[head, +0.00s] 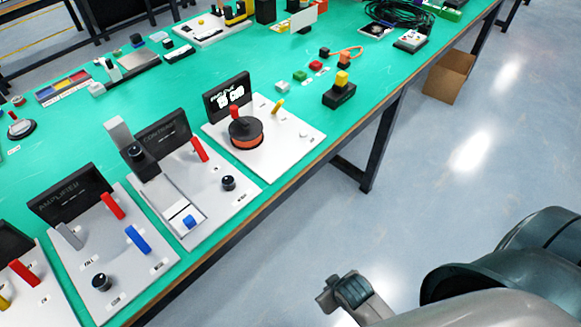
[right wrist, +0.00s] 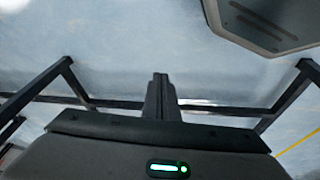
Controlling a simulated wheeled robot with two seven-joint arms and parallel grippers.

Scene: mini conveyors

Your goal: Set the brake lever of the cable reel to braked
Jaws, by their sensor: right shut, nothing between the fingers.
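The cable reel (head: 246,132) has an orange drum with a black top and stands on a white board (head: 285,148) with a black back panel (head: 228,95). A red upright handle (head: 234,111) rises at the reel. A yellow lever (head: 278,107) stands tilted on the board to the right of the reel; I cannot read its label, so I cannot tell whether it is the brake lever. My right gripper (head: 334,292) is shut and empty, over the floor off the table's front edge, well away from the reel. Its closed fingers (right wrist: 160,95) show in the right wrist view. My left gripper is out of view.
Other boards with levers and knobs, one with a black panel (head: 70,193), stand left of the reel. A black block with a yellow top (head: 340,91) sits to its right. A cardboard box (head: 449,76) stands on the floor. The floor before the table is clear.

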